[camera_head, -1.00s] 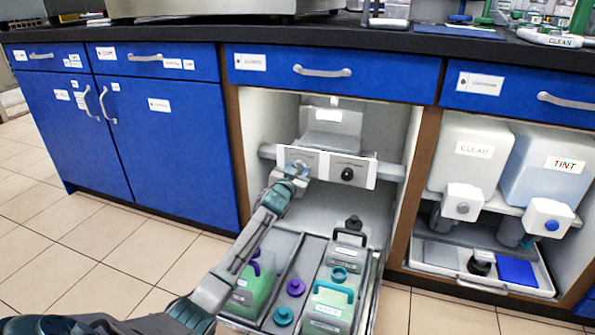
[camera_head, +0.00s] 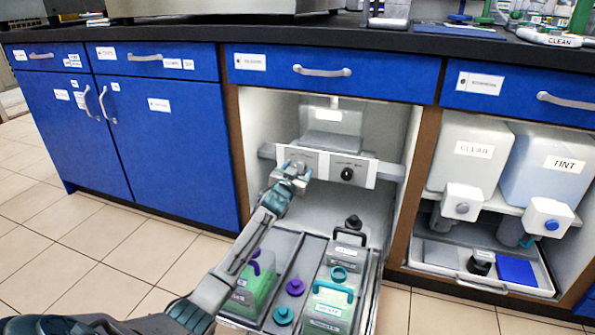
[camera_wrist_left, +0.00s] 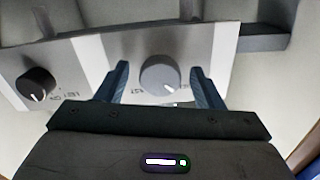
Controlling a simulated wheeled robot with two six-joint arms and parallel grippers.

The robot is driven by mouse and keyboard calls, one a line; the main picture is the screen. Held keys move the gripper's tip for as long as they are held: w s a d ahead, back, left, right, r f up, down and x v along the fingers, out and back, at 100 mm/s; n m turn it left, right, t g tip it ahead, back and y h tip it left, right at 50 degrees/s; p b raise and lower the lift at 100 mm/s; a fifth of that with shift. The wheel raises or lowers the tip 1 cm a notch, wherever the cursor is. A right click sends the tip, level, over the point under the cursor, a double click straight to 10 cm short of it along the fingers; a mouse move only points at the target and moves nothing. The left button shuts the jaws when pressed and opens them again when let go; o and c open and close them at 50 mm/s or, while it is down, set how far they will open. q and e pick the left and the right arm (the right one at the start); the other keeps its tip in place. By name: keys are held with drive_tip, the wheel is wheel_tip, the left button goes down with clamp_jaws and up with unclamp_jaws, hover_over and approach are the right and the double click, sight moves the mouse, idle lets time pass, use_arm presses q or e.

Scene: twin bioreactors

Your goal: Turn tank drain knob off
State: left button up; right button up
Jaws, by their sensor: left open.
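A control panel (camera_head: 365,179) with two knobs is mounted in the open cabinet below a pale tank (camera_head: 331,128). In the head view the black knob (camera_head: 347,174) is uncovered, and my left gripper (camera_head: 298,165) is at the panel's left part, largely hiding it. In the left wrist view my left gripper (camera_wrist_left: 160,82) is open, with one finger on each side of a grey round knob (camera_wrist_left: 159,75). I cannot tell whether the fingers touch it. The black knob also shows at the left there (camera_wrist_left: 36,84), clear of the fingers. The panel lettering is only partly readable. My right gripper is not in view.
To the right, tanks labelled CLEAR (camera_head: 468,153) and TINT (camera_head: 555,165) stand in another open bay. A drawer (camera_head: 385,72) and dark worktop (camera_head: 280,34) are above. Tiled floor is free at left.

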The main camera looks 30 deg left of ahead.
use_arm(q)
drive_tip(key=p+v, duration=0.3)
drive_tip(key=v, duration=0.7)
drive_tip(key=shift+s+d, duration=0.2)
drive_tip(key=shift+s, duration=0.15)
